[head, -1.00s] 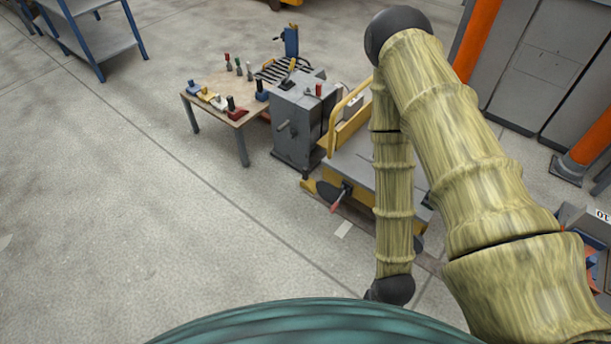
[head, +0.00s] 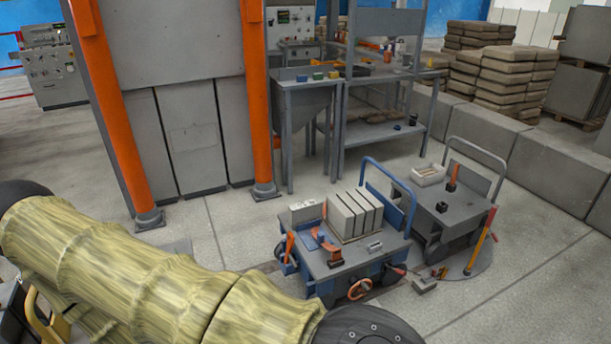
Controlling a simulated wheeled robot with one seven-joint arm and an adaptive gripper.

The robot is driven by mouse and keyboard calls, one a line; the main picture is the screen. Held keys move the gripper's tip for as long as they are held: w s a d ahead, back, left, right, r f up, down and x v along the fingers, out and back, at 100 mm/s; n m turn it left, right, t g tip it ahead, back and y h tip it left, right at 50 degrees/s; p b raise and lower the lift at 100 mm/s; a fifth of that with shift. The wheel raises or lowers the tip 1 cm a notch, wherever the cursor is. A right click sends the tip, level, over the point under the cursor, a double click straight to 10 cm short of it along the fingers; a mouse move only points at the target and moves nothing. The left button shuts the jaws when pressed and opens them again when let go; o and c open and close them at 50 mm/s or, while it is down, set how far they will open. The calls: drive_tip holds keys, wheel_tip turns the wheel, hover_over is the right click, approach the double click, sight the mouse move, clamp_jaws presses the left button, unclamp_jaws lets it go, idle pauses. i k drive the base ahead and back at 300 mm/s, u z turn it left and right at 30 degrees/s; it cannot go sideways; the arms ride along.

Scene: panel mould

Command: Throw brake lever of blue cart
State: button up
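The blue cart (head: 325,288) stands on the floor right of centre in the head view, with a grey deck and a raised blue push handle (head: 368,165). A small lever with a red grip (head: 399,270) sticks out low at its right side. An upright orange handle (head: 289,245) shows at its left end, and an orange looped part (head: 360,289) at its front. I cannot tell for sure which of these is the brake lever. My arm crosses the lower left; my gripper is not in view.
Pale blocks (head: 354,214) stand on the cart's deck. A grey cart (head: 452,212) stands close behind to the right, with a red-and-yellow post (head: 481,240) beside it. Orange columns (head: 258,100) and a grey bench (head: 385,135) stand behind. Floor at the lower right is clear.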

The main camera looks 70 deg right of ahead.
sight(397, 270)
drive_tip(key=z, duration=2.45)
drive_tip(key=i, duration=1.1)
drive_tip(key=z, duration=0.4)
